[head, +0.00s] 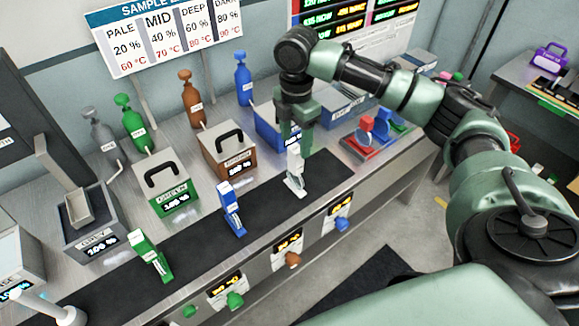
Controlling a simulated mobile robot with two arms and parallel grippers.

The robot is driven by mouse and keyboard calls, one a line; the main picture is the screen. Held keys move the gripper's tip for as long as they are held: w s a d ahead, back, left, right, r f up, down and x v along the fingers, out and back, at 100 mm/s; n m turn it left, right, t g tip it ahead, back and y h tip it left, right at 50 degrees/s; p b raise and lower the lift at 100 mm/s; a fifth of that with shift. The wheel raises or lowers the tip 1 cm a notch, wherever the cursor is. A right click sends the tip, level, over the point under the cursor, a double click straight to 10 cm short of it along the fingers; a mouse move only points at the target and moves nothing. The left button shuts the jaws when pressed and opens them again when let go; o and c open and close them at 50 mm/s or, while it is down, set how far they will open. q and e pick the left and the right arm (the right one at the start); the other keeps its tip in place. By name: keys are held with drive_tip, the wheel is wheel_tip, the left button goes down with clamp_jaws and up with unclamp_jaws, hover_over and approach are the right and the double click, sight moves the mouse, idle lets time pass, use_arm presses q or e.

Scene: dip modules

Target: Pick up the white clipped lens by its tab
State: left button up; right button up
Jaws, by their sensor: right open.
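The white clipped lens (295,181) stands on the dark mat (262,190) on the counter, toward the mat's right end. Its pale tab points up. My right gripper (296,141) hangs straight down over it, fingers open at the tab's top. I cannot tell from this view whether the fingers touch the tab. My left gripper is not in view.
A blue clipped piece (231,209) and a green one (151,256) stand on the mat to the left. Behind are dip boxes, one green (173,184) and one brown (228,150), and bottles. A red holder (361,146) sits to the right.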

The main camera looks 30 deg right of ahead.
sight(296, 159)
drive_tip(key=shift+s+f, duration=0.25)
drive_tip(key=shift+f, duration=0.65)
drive_tip(key=f+p, duration=0.1)
drive_tip(key=f, duration=0.1)
drive_tip(key=f+p, duration=0.1)
drive_tip(key=f, duration=0.1)
drive_tip(key=shift+w+d+f, duration=0.1)
drive_tip(key=shift+w+f, duration=0.1)
drive_tip(key=shift+f, duration=0.55)
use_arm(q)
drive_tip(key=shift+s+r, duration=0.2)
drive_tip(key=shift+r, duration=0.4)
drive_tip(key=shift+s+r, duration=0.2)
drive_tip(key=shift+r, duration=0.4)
use_arm(e)
clamp_jaws()
